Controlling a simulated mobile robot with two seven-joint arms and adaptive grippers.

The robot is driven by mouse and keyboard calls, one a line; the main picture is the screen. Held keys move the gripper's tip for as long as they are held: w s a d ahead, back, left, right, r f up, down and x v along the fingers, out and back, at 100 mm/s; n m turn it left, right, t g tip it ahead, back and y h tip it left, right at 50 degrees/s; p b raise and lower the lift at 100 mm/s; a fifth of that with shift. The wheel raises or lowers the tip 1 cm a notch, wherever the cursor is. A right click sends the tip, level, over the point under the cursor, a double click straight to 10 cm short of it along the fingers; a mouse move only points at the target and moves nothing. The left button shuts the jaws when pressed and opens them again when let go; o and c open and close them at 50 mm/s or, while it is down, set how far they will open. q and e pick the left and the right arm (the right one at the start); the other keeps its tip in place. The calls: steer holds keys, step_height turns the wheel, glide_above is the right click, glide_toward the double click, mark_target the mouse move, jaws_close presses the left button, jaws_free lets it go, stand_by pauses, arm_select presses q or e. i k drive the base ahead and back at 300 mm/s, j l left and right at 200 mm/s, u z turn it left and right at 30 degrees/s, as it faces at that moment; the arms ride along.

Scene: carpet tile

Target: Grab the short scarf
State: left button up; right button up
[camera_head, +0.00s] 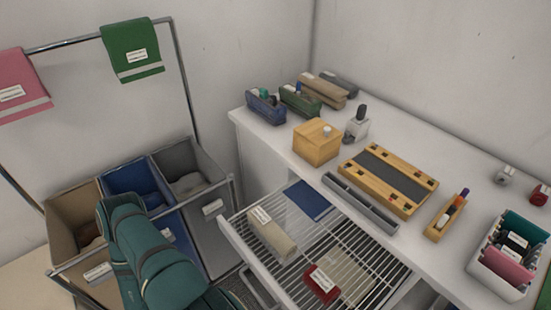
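Two labelled cloths hang on the metal rack at the upper left: a green one (133,50) and a pink one (20,88), each with a pale stripe near its lower edge. A beige rolled cloth (271,234) and a small red folded item (321,286), both labelled, lie in the open wire drawer (345,248). The labels are too small to read, so I cannot tell which item is the short scarf. A teal arm of mine rises from the bottom left, but neither gripper shows.
Three bins, tan (74,205), blue (128,180) and grey (187,158), stand below the rack behind a metal rail. The white counter (420,150) holds a wooden box (317,142), a wooden tray (402,205) and a white container (497,278) of rolled cloths.

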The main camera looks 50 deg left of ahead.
mark_target(319, 282)
steer(key=k+j, duration=0.7)
steer(key=k, duration=0.2)
